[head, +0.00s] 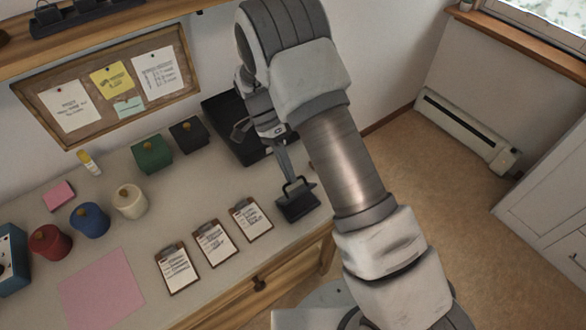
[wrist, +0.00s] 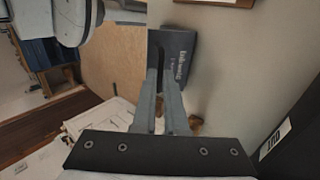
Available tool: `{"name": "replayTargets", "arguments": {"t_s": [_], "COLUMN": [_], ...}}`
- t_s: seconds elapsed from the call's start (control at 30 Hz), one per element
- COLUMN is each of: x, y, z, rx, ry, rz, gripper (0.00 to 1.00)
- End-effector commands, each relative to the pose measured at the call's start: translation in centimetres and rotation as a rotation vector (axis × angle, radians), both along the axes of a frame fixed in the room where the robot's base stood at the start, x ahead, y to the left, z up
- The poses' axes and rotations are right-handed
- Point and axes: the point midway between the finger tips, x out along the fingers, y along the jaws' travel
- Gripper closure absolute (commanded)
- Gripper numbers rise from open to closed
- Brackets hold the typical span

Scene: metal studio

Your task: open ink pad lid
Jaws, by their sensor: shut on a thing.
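The ink pad (head: 297,207) is a small dark box near the right front edge of the table, with a dark loop handle rising from its top. In the wrist view the ink pad (wrist: 178,62) shows a dark face with pale lettering. My gripper (head: 289,180) reaches down from above and is shut on the handle. In the wrist view my gripper (wrist: 159,76) has its two fingers close together at the dark handle bar. I cannot tell whether the lid stands apart from its base.
Three clipboards (head: 214,243) lie left of the ink pad. A black tray (head: 222,112) stands behind it; the wrist view shows a black tray wall (wrist: 300,140) marked OUT. Coloured pots (head: 90,222) and a pink sheet (head: 101,290) are farther left. Floor (head: 400,165) lies beyond the table's right edge.

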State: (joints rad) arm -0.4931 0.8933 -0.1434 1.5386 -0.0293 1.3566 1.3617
Motion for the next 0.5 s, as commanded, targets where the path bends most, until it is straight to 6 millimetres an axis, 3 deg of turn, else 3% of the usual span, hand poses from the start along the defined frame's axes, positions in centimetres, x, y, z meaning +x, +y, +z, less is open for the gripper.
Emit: {"name": "replayTargets", "arguments": {"t_s": [0.5], "x": [2.2], "y": [1.4], "z": [-0.6], "rx": [-0.168], "ry": [0.246], "rz": [0.0], "gripper": [1.0]}}
